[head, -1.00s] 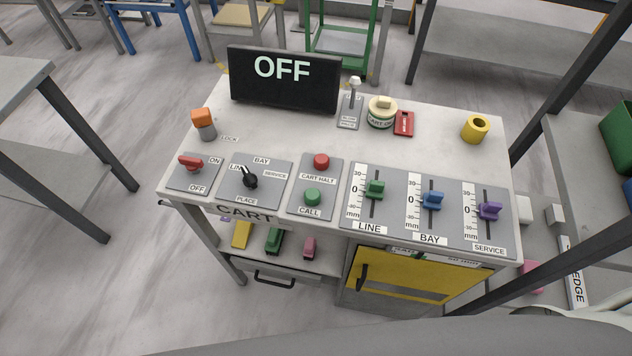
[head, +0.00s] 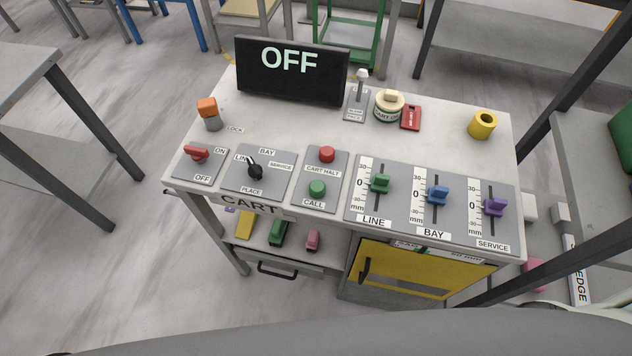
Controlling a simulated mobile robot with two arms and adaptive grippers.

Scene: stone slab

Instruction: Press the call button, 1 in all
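The call button is a round green button (head: 317,188) above the CALL label, on a grey plate (head: 333,168) at the front middle of the console. A red CART HALT button (head: 327,154) sits above it on the same plate. The black display (head: 291,72) at the back of the console reads OFF. Neither of my grippers is in the head view.
On the console are a red switch (head: 197,153), a black rotary knob (head: 255,170), green (head: 380,183), blue (head: 437,195) and purple (head: 495,207) sliders, an orange-topped lock (head: 208,112) and a yellow ring (head: 482,124). A yellow-framed cabinet (head: 420,271) is below. Floor at left is clear.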

